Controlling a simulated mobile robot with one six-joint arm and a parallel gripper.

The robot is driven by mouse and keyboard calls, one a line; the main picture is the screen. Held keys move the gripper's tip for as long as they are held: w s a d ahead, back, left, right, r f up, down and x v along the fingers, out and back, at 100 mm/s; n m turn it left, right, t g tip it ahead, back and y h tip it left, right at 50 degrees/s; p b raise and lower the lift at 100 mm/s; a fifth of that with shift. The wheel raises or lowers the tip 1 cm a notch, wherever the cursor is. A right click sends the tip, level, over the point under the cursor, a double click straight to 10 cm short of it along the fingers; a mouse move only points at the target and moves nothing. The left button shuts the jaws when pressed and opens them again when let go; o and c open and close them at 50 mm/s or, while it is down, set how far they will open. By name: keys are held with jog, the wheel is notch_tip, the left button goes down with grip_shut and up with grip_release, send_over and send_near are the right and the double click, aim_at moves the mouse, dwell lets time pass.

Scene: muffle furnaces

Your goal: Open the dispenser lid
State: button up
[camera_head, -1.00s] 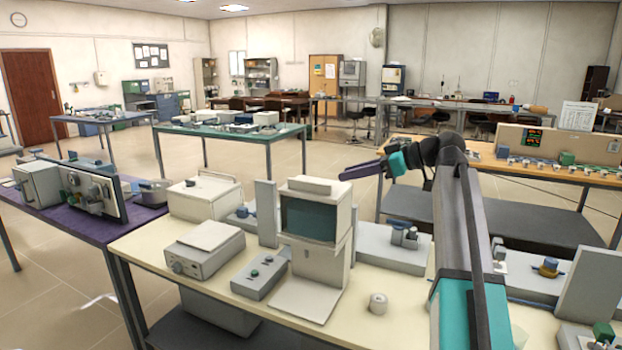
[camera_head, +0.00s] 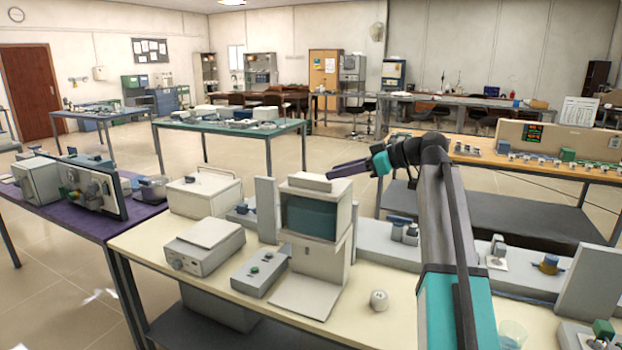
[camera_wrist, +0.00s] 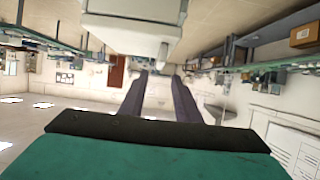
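A tall cream device with a dark window (camera_head: 312,217) stands in the middle of the cream bench; it looks like the dispenser. A flat cream lid piece (camera_head: 310,181) lies on its top and looks closed. My gripper (camera_head: 331,172) is in the air at about the height of that top, on its right side, and seems apart from it. In the wrist view the picture is upside down; my gripper (camera_wrist: 159,76) has two dark fingers apart with nothing between them. A pale housing, likely the device (camera_wrist: 135,28), fills the top middle there, just beyond the fingertips.
On the cream bench (camera_head: 220,302) a grey box (camera_head: 204,246), a button box (camera_head: 260,272) and a small white knob-like piece (camera_head: 379,300) stand near the device. A clear beaker (camera_head: 512,334) is at the front right. Air above the bench is free.

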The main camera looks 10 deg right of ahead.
aim_at(309, 178)
jog(key=p+x, duration=0.1)
jog(key=x, duration=0.9)
jog(key=shift+a+p, duration=0.15)
jog(key=shift+p, duration=0.25)
jog(key=shift+c, duration=0.2)
grip_shut()
